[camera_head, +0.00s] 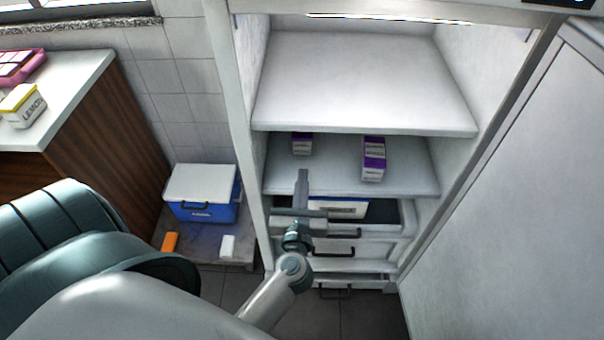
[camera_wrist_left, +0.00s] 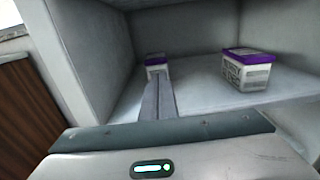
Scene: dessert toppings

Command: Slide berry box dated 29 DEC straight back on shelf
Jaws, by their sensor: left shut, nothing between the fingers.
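Two white boxes with purple lids stand on the lower open shelf (camera_head: 340,182) of the white cabinet. The left box (camera_head: 302,145) is farther back; the right box (camera_head: 373,160) stands nearer the front. The dates on them are too small to read. My left gripper (camera_head: 303,178) is shut and empty at the shelf's front, in front of the left box. In the left wrist view the shut fingers (camera_wrist_left: 158,98) point at the left box (camera_wrist_left: 154,66), hiding part of it; I cannot tell whether they touch. The right box (camera_wrist_left: 249,70) is clear to the right. My right gripper is not in view.
The upper shelf (camera_head: 362,85) is bare and overhangs the lower one. Drawers (camera_head: 365,250) lie below, the top one partly open. An open door (camera_head: 510,190) stands at the right. A blue cooler (camera_head: 203,192) is on the left.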

